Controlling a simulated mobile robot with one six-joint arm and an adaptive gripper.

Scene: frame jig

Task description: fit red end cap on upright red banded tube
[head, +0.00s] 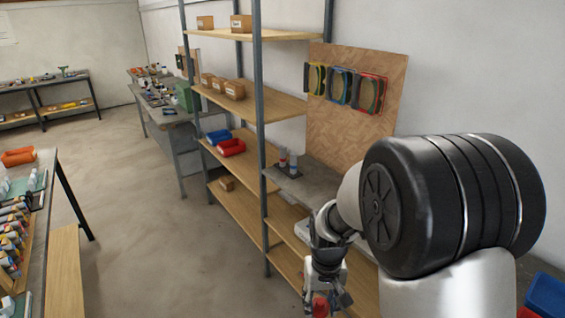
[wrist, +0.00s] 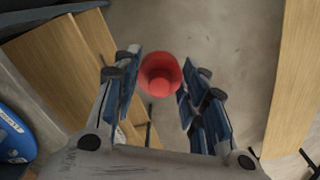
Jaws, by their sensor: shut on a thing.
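The red end cap (wrist: 160,74) is round and sits between the fingertips of my gripper (wrist: 158,84) in the wrist view. My gripper is shut on it, with the blue-padded fingers on either side. In the head view, my gripper (head: 327,290) hangs at the bottom edge, and the red cap (head: 320,306) shows partly at its lower end. Two small upright tubes (head: 288,162) stand on a dark base on the grey bench behind the shelf post, well apart from my gripper. One seems to carry a red band, but they are too small to tell clearly.
A metal-post shelf (head: 258,110) with wooden boards stands between the aisle and the grey bench. It holds cardboard boxes (head: 234,90) and a red bin (head: 231,147). A wooden board (head: 357,95) with coloured items hangs behind. The concrete floor (head: 150,225) at left is clear.

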